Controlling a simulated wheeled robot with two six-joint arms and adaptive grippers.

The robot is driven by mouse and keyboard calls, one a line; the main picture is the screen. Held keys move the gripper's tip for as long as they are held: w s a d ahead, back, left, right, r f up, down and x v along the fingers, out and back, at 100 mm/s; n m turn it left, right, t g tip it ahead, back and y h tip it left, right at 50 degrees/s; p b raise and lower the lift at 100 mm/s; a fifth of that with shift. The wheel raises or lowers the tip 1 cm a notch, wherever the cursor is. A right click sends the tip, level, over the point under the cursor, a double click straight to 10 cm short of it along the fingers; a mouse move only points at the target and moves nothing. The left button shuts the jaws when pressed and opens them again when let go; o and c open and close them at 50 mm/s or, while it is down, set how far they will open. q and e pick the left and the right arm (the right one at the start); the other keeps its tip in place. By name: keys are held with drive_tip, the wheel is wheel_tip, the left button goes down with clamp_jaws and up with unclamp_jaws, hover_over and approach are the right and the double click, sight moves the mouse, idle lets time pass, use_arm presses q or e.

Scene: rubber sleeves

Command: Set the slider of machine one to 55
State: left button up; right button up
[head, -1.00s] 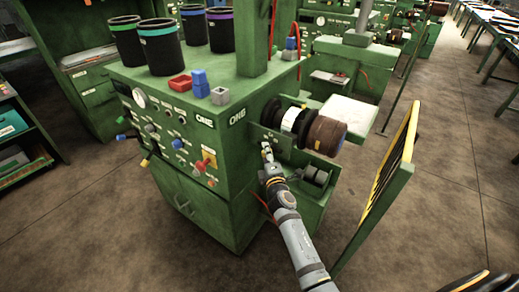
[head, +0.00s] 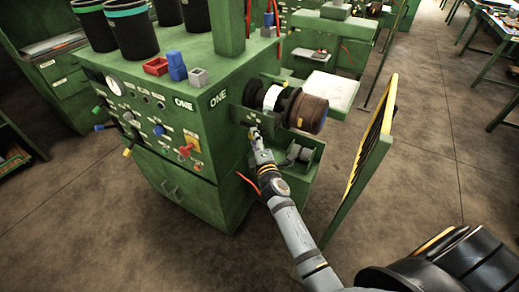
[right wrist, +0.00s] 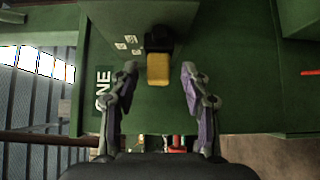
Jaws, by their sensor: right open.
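Machine one (head: 215,135) is a green cabinet marked ONE, with a gauge, knobs and levers on its front panel. A yellow block on a black mount (right wrist: 159,70) sticks out of its green side in the right wrist view, beside small white labels. I cannot read a scale or value there. It looks like the slider's handle. My right gripper (head: 254,134) is at the machine's side, below the rollers. In the right wrist view its open fingers (right wrist: 159,72) stand on either side of the yellow block, with a gap at each side. My left gripper is not in view.
A dark and brown roller (head: 307,113) juts out just above my right gripper. A yellow-edged guard panel (head: 372,150) stands to the right of my forearm. Bins, a red tray (head: 155,66) and blue blocks sit on the machine's top. The floor in front is clear.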

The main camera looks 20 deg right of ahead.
drive_tip(key=s+a, duration=0.1)
drive_tip(key=s, duration=0.8)
drive_tip(key=shift+s, duration=0.3)
drive_tip(key=s+f+m+g, duration=0.2)
drive_tip(key=s+f+g, duration=0.1)
drive_tip(key=f, duration=0.8)
drive_tip(key=s+f+m+g+y, duration=0.1)
drive_tip(key=s+f+m+g, duration=0.2)
drive_tip(key=f, duration=0.7)
drive_tip(key=s+f+m+g, duration=0.2)
drive_tip(key=s+f, duration=0.2)
drive_tip(key=f, duration=0.7)
drive_tip(key=s+d+f+m+g, duration=0.2)
drive_tip(key=s+f, duration=0.4)
drive_tip(key=s, duration=0.4)
drive_tip(key=s+d+f+m+g, duration=0.2)
drive_tip(key=s+f, duration=0.5)
drive_tip(key=s, duration=0.4)
drive_tip(key=s+d+f+m+g, duration=0.2)
drive_tip(key=s+f+m+g, duration=0.2)
drive_tip(key=s, duration=0.6)
wheel_tip(320, 180, down, 3)
drive_tip(key=shift+s+d+r+m+g, duration=0.1)
drive_tip(key=shift+s+d+m+g, duration=0.25)
drive_tip(key=shift+m, duration=0.35)
